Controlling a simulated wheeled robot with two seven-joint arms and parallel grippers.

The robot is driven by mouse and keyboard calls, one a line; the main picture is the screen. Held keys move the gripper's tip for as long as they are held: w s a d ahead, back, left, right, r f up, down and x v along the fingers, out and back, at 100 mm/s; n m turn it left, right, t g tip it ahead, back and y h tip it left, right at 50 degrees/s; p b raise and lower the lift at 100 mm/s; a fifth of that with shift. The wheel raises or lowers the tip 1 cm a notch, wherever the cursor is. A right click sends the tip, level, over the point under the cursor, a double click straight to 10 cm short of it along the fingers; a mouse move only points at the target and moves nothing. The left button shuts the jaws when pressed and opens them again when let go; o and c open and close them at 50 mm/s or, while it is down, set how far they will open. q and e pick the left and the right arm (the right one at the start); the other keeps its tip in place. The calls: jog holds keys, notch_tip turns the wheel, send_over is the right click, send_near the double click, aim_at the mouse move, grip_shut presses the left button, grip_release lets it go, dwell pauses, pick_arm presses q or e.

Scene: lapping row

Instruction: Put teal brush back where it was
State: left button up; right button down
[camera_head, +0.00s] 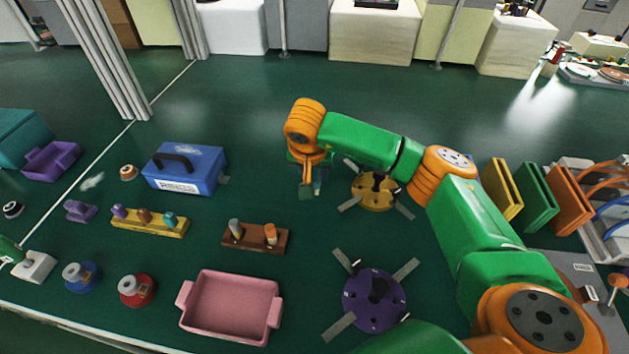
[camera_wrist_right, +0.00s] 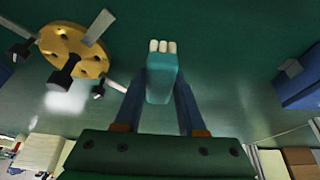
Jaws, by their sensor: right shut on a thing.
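My right gripper (camera_head: 308,186) is shut on the teal brush (camera_wrist_right: 160,84). In the right wrist view the brush sits between the two fingers (camera_wrist_right: 160,100), with pale bristle tips pointing away from the palm. In the head view the gripper points down above the green surface, between the blue box and the yellow-gold disc, and mostly hides the brush. A yellow rack (camera_head: 134,229) at left holds purple, brown and teal upright pieces. A brown rack (camera_head: 254,247) below the gripper holds a grey and an orange piece. My left gripper is not in view.
A blue box (camera_head: 196,178) stands left of the gripper. A gold disc with arms (camera_head: 374,192) lies close to its right, a purple disc (camera_head: 374,300) nearer. A pink tray (camera_head: 230,306) lies at the front. Colored upright boards (camera_head: 538,196) stand at right. Green surface behind the gripper is clear.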

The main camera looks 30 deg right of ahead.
jog(key=p+x, duration=0.1)
jog(key=x, duration=0.3)
jog(key=shift+a+f, duration=0.1)
jog(key=shift+a, duration=0.1)
jog(key=shift+f, duration=0.35)
jog(key=shift+f, duration=0.1)
jog(key=c, duration=0.5)
grip_release()
jog(key=shift+s+a+r, duration=0.1)
jog(key=shift+r, duration=0.35)
jog(key=b+v, duration=0.1)
jog(key=v, duration=1)
jog(key=shift+s, duration=0.2)
